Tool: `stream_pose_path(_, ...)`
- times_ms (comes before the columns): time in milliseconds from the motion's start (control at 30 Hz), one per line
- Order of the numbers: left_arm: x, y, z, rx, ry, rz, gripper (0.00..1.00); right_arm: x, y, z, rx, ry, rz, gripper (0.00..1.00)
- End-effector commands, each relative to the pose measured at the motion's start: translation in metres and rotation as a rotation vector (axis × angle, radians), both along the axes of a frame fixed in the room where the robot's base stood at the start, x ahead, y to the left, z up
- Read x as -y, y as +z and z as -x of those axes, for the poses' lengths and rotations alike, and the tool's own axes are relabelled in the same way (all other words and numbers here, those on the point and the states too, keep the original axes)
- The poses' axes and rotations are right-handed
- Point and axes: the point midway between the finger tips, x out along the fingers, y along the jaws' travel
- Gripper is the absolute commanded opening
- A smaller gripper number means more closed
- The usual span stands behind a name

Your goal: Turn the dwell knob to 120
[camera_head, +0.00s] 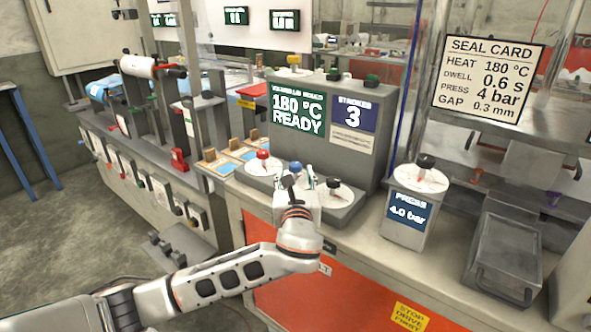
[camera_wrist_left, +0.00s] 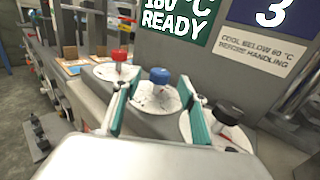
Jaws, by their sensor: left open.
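Three dial knobs stand in a row on the grey console: a red knob (camera_head: 263,154), a blue knob (camera_head: 295,167) and a black knob (camera_head: 333,183), each on a white round dial. Their labels are too small to read, so I cannot tell which is the dwell knob. My left gripper (camera_head: 300,182) is open in front of the blue knob and partly hides its dial. In the left wrist view the blue knob (camera_wrist_left: 160,75) shows beyond and between the two green-padded fingers (camera_wrist_left: 155,90), apart from both. The red knob (camera_wrist_left: 119,55) is left, the black knob (camera_wrist_left: 228,112) right.
A display (camera_head: 298,109) reading 180 °C READY and a strokes display (camera_head: 353,114) reading 3 rise behind the knobs. A press unit (camera_head: 408,208) with another black knob stands to the right. A seal card (camera_head: 487,80) lists dwell 0.6 s.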

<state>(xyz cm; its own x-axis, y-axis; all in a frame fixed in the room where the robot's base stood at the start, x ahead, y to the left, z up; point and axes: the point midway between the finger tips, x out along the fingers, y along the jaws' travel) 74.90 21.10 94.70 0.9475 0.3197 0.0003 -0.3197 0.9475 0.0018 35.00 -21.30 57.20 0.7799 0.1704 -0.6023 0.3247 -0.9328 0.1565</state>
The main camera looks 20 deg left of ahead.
Motion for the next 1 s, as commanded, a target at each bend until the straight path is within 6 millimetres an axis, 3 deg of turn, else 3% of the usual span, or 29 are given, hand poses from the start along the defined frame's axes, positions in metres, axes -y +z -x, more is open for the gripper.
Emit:
stream_pose_path(233, -0.009, -0.002, -0.027, -0.002, 0.0, 0.001, 0.42, 0.002, 0.0, -0.004, 0.01, 0.001, 0.007, 0.4)
stream_pose_path(567, -0.01, 0.0, -0.031, 0.0, -0.001, 0.002, 0.42, 0.003, 0.004, -0.008, 0.02, 0.002, 0.007, 0.4)
stream_pose_path(733, -0.01, 0.0, -0.031, 0.0, -0.001, 0.002, 0.04, 0.003, 0.002, -0.008, 0.018, 0.001, 0.008, 0.4)
stream_pose_path(1000, -0.011, 0.002, -0.03, 0.001, -0.006, 0.001, 0.04, 0.003, 0.005, -0.009, 0.021, 0.0, 0.007, 0.4)
